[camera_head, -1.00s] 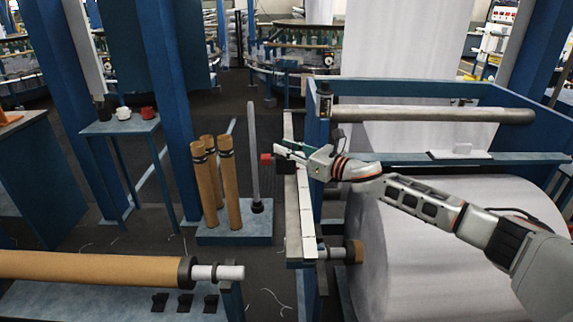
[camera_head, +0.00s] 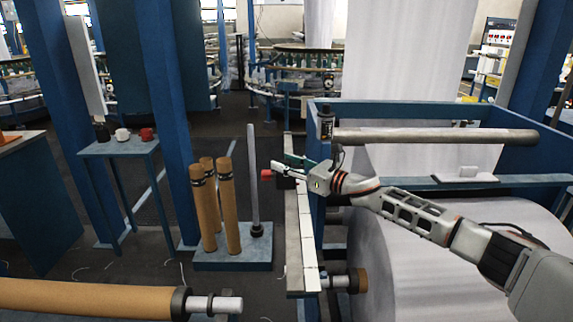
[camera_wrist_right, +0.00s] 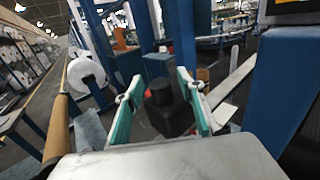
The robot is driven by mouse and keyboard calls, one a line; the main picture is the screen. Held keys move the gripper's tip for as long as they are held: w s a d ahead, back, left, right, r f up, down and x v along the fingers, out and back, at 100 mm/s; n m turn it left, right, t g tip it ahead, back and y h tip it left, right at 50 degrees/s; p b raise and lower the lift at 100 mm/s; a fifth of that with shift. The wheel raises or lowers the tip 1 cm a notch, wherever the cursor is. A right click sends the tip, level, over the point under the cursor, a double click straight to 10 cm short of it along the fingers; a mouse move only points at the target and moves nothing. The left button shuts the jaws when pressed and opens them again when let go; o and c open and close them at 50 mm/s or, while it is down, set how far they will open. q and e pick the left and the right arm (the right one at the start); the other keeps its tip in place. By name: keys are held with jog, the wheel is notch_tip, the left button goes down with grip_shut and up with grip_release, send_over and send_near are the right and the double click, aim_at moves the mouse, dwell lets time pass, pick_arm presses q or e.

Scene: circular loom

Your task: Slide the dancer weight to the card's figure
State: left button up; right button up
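My right gripper (camera_head: 282,168) is at the far part of the pale, marked bar (camera_head: 307,245) that runs along the left side of the blue frame. In the right wrist view its two teal-padded fingers (camera_wrist_right: 160,105) stand apart on either side of a dark block with a knob on top (camera_wrist_right: 168,112), which looks like the dancer weight. A gap shows on the block's left; I cannot tell whether the right finger touches it. A red piece (camera_head: 266,174) shows just left of the fingertips in the head view. No figure is readable on a card. My left gripper is out of view.
A white plate (camera_head: 465,173) sits on the blue rail (camera_head: 530,181) above the large white roll (camera_head: 420,260). Brown tubes (camera_head: 229,205) and an upright rod stand on a blue base left of the bar. A side table (camera_head: 115,147) holds small dark, white and red items.

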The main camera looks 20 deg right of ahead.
jog(key=shift+s+d+f, duration=0.1)
jog(key=v, duration=1.1)
jog(key=shift+s+d, duration=0.2)
jog(key=shift+s, duration=0.15)
